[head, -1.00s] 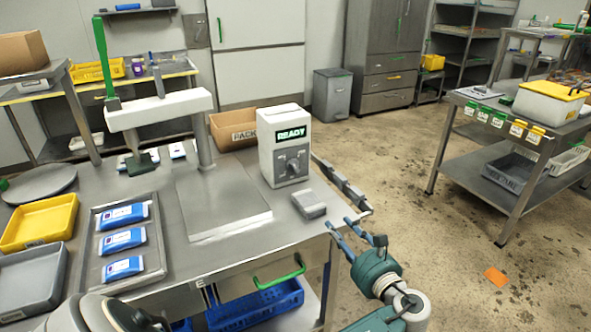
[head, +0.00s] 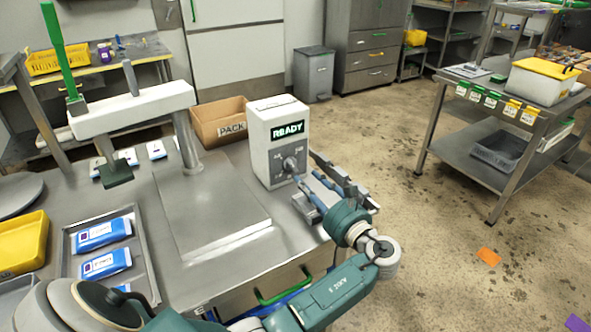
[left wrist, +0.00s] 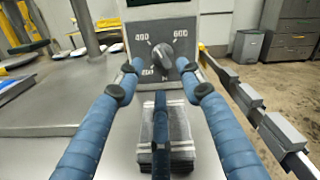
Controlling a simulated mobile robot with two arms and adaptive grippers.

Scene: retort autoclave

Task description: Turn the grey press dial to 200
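The grey press dial (head: 290,165) is on the front of a white control box (head: 262,150) with a lit READY display. In the left wrist view the dial (left wrist: 162,55) faces me, with 400 at upper left, 600 at upper right and 200 at lower left. Its exact setting I cannot tell. My left gripper (head: 307,179) is open in front of the box. In the left wrist view its blue fingers (left wrist: 160,75) spread either side of the dial, short of it, with nothing between the tips. My right gripper is not in view.
A small grey block (left wrist: 178,130) lies on the table below my left gripper. A rail of grey blocks (head: 340,180) runs along the table's right edge. The press, with its green lever (head: 58,45), stands left of the box. A PACK carton (head: 215,125) is behind.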

